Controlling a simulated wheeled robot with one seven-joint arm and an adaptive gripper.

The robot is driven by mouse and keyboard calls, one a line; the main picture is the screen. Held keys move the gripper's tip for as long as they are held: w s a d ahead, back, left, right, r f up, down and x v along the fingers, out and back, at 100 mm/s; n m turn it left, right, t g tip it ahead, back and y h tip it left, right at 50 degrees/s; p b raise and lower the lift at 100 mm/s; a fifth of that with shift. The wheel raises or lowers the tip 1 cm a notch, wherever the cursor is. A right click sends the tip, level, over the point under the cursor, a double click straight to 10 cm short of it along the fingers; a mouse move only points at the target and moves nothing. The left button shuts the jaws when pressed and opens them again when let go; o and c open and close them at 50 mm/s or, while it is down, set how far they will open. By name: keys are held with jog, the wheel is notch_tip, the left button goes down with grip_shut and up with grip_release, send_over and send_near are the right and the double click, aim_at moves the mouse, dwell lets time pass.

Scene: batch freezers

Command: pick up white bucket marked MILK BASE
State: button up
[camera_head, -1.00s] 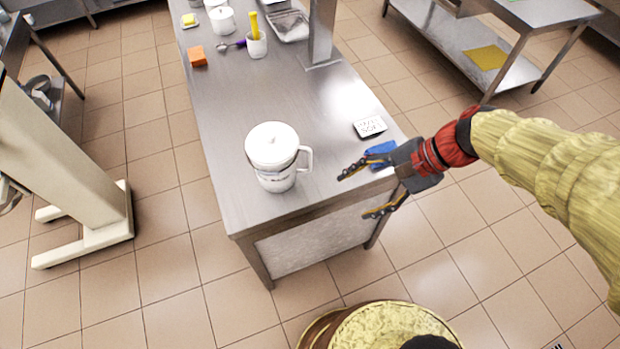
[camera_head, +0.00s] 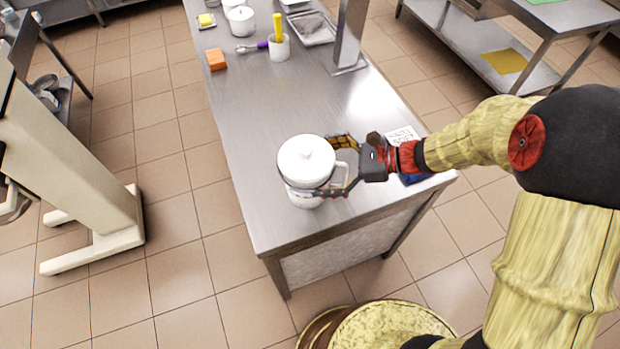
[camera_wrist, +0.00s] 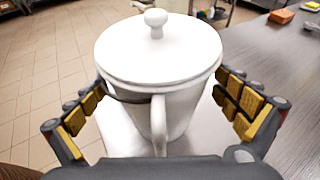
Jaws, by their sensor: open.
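The white lidded bucket (camera_head: 306,160) stands upright near the front end of the steel table. Its marking is turned away or covered in the current frames. My gripper (camera_head: 338,165) is open, with one finger on the far side and one on the near side of the bucket. In the wrist view the bucket (camera_wrist: 158,75) sits between the two yellow-padded fingers of my gripper (camera_wrist: 160,110), with its handle toward the palm. Gaps show between the pads and the bucket wall, at least on the right.
A white label card (camera_head: 402,138) and a blue item (camera_head: 412,179) lie beside my wrist. A steel post (camera_head: 349,35) rises from the table behind. An orange block (camera_head: 216,59), a white cup with a yellow tool (camera_head: 279,46) and a tray (camera_head: 312,28) stand farther back.

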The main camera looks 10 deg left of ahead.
jog(key=shift+x, duration=1.2)
jog(key=c, duration=0.3)
jog(key=c, duration=1.4)
